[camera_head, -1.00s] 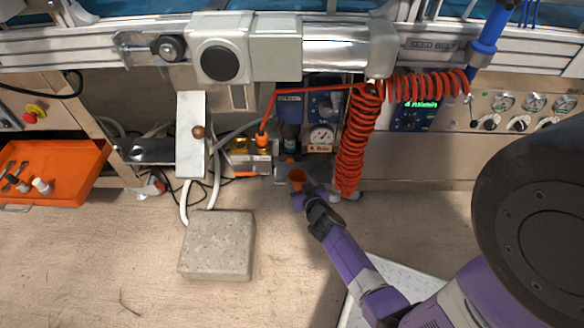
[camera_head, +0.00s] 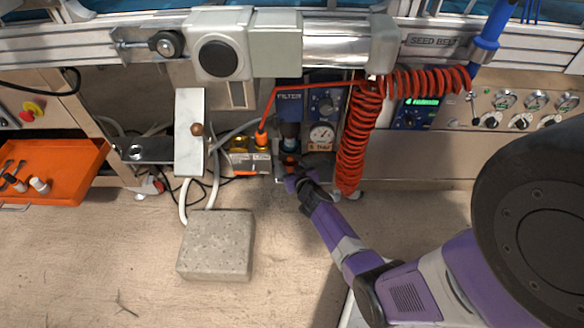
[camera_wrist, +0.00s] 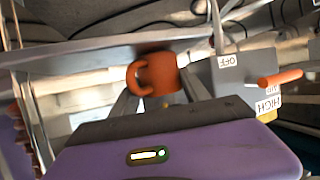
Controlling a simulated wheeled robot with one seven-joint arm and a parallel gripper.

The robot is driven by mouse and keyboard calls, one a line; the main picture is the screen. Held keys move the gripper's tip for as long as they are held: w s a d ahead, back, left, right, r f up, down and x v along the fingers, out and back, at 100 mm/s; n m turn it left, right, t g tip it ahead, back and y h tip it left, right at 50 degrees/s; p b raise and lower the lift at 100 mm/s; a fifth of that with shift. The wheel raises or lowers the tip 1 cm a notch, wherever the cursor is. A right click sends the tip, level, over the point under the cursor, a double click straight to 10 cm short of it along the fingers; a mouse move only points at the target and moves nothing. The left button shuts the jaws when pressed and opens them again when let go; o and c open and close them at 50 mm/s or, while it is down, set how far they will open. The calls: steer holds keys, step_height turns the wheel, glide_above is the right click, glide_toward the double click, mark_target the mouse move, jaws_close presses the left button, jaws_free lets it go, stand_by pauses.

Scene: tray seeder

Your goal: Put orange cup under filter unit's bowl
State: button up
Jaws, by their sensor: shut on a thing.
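The orange cup (camera_wrist: 163,72) shows in the wrist view between my gripper's fingers, with its handle on the left. In the head view the orange cup (camera_head: 290,161) is partly hidden by my gripper and sits at the filter unit. My gripper (camera_head: 296,178) is shut on it, and the gripper (camera_wrist: 155,95) also shows in the wrist view. The filter unit (camera_head: 289,99) is a blue box with a dark bowl (camera_head: 289,130) below it. The cup appears just below the bowl in the head view; I cannot tell its exact depth.
A red coiled hose (camera_head: 352,140) hangs close to the right of the gripper. A pressure gauge (camera_head: 321,135) is beside the bowl. Yellow and orange fittings (camera_head: 250,145) are left. A stone block (camera_head: 217,244) lies on the open floor.

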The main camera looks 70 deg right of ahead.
steer(key=shift+f, duration=0.15)
steer(key=o, duration=1.4)
